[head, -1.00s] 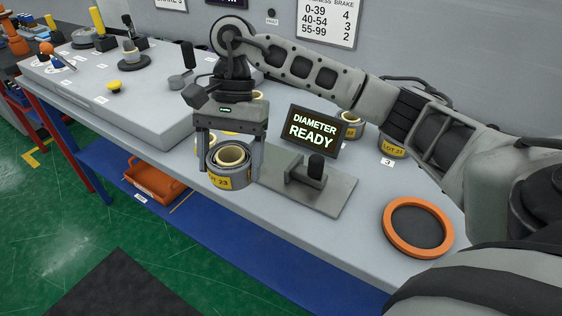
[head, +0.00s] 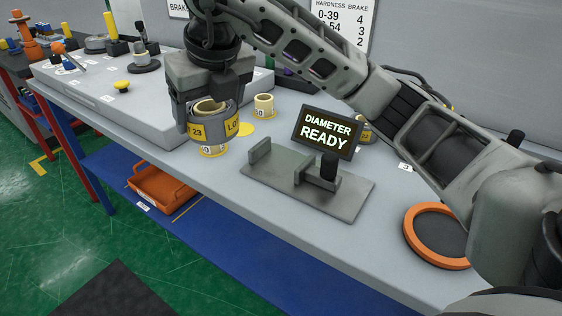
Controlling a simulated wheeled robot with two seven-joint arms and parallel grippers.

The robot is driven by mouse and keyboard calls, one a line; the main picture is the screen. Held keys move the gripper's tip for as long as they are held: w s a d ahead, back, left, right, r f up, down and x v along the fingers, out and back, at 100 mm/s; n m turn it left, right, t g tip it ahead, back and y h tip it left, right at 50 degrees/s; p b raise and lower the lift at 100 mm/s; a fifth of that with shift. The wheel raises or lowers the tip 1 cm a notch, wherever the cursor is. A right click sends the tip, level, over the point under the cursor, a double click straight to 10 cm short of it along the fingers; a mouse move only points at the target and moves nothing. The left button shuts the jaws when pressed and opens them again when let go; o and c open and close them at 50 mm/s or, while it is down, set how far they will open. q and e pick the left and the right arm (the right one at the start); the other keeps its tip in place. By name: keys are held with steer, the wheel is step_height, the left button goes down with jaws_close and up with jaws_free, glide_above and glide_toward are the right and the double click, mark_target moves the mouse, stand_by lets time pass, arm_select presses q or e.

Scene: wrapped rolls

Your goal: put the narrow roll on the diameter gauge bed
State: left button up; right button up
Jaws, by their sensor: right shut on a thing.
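My right gripper (head: 207,110) is shut on a grey wrapped roll (head: 212,124) with a cream core and a yellow label reading 23. It holds this roll in the air above the bench, left of the gauge. The diameter gauge bed (head: 285,187) is a grey plate with a low upright at its left and a dark-topped block at its right; nothing lies on it. Its display (head: 327,132) reads DIAMETER READY. I cannot tell from the picture whether the held roll is the narrow one. My left gripper is not in view.
A small roll (head: 213,150) shows partly below the held roll. A cream roll (head: 263,106) stands behind, near a yellow disc (head: 245,129). Another roll (head: 365,134) is partly hidden behind the display. An orange-rimmed ring (head: 411,240) lies at right. The front bench strip is clear.

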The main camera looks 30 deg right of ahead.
steer(key=d+f, duration=0.3)
steer(key=d, duration=0.1)
steer(key=d+f, duration=0.3)
steer(key=d, duration=0.1)
steer(key=d+f, duration=0.2)
steer(key=d, duration=0.2)
steer(key=shift+s+d+f, duration=0.2)
steer(key=shift+d+f, duration=0.1)
steer(key=shift+f, duration=0.1)
steer(key=shift+d+f, duration=0.15)
steer(key=shift+f, duration=0.8)
steer(key=shift+d+f, duration=0.15)
steer(key=shift+f, duration=0.75)
steer(key=o, duration=1.2)
steer(key=shift+f, duration=0.1)
steer(key=shift+c, duration=0.2)
